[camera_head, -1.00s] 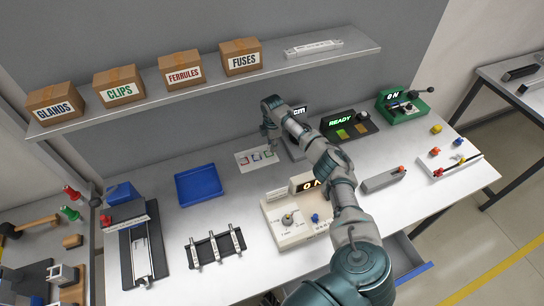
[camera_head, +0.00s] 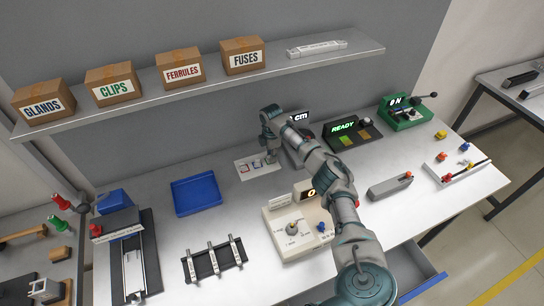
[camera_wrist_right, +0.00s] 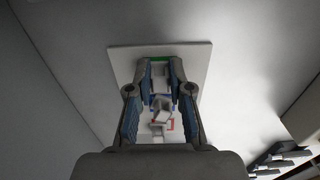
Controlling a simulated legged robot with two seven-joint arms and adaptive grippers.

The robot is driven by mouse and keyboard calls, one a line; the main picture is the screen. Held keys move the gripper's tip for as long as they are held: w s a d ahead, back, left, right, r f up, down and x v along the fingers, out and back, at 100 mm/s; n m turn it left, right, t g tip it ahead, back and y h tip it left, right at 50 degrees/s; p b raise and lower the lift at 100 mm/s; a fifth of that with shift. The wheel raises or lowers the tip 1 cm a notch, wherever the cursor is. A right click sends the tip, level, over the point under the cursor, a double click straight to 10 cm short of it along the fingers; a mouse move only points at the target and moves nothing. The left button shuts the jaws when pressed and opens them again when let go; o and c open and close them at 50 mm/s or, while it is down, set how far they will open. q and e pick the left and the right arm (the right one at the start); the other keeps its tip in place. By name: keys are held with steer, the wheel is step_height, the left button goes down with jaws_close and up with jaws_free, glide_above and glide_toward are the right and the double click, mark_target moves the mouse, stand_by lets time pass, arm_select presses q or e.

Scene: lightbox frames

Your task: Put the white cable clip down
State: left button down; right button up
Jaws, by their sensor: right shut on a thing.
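A white card (camera_head: 263,174) with coloured square outlines lies flat on the bench; in the right wrist view this card (camera_wrist_right: 125,62) shows green, blue and red outlines. My right gripper (camera_head: 271,158) points down over the card's right part. In the right wrist view, my right gripper (camera_wrist_right: 161,70) has its fingers close together over the card, shut on a small pale piece, apparently the white cable clip (camera_wrist_right: 160,103). Another pale piece (camera_wrist_right: 158,128) shows near the red outline. The fingers partly hide both; I cannot tell whether the held clip touches the card. My left gripper is out of view.
A blue tray (camera_head: 196,208) stands left of the card. A beige device with a knob (camera_head: 292,228) stands in front. A READY panel (camera_head: 345,128) and a green device (camera_head: 405,117) stand to the right. A shelf (camera_head: 205,91) with labelled boxes hangs above. A drawer (camera_head: 424,285) is open at front right.

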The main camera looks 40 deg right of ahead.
steer(key=shift+w+a+r, duration=0.1)
steer(key=shift+a, duration=0.3)
steer(key=o, duration=0.6)
steer(key=shift+d, duration=0.1)
steer(key=shift+o, duration=0.8)
steer(key=shift+d, duration=0.15)
steer(key=shift+d+f, duration=0.35)
steer(key=shift+d, duration=0.15)
steer(key=shift+a+r, duration=0.1)
steer(key=shift+r, duration=0.25)
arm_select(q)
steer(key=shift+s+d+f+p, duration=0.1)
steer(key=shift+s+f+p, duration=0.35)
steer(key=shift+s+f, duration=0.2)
arm_select(e)
step_height(320, 180, up, 12)
steer(key=shift+a, duration=0.25)
